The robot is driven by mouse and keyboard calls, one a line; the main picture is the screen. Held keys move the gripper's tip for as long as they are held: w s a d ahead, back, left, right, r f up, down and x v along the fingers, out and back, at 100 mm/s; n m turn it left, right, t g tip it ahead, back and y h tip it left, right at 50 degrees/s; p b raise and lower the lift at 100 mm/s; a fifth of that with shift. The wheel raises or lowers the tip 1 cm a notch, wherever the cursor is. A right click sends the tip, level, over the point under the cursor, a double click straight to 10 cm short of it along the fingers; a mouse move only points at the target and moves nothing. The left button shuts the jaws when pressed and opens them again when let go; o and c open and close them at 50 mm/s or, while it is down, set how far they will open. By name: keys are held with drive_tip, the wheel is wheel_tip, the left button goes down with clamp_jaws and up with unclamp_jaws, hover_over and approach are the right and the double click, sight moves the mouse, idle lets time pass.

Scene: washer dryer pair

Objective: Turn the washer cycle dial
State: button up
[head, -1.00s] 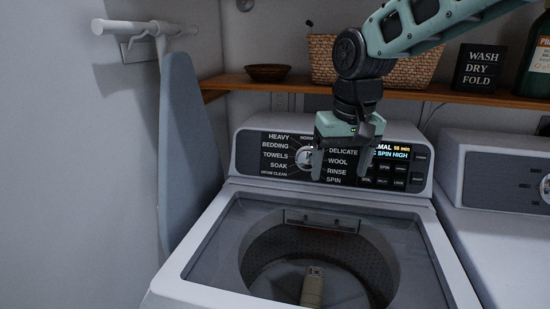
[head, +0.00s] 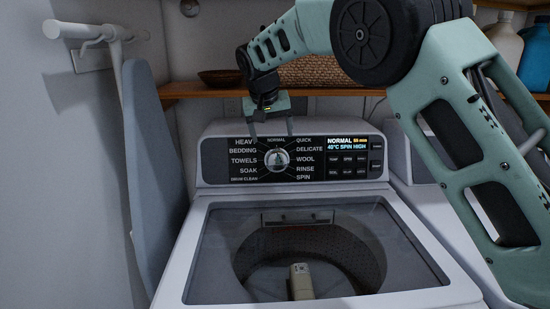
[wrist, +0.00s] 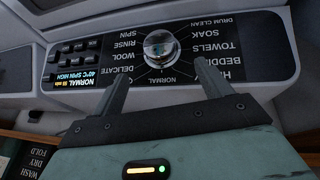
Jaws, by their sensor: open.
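The display (head: 347,143) reads NORMAL, 40°C SPIN HIGH. My gripper (head: 270,134) is open and empty, just above the dial in the head view, its fingers pointing down. In the wrist view the dial (wrist: 159,48) sits beyond the gap between the two finger tips (wrist: 164,82), apart from them. The dial's pointer direction is too small to tell.
A wooden shelf (head: 190,90) with a bowl (head: 218,77) and a wicker basket (head: 315,71) runs behind my arm. An ironing board (head: 150,160) leans at left. The dryer (head: 412,180) at right is mostly hidden by my arm. A beige column (head: 301,282) stands inside the drum.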

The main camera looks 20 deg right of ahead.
sight(276, 156)
drive_tip(key=p+x, duration=0.1)
drive_tip(key=x, duration=1)
drive_tip(key=shift+r, duration=0.1)
drive_tip(key=c, duration=1)
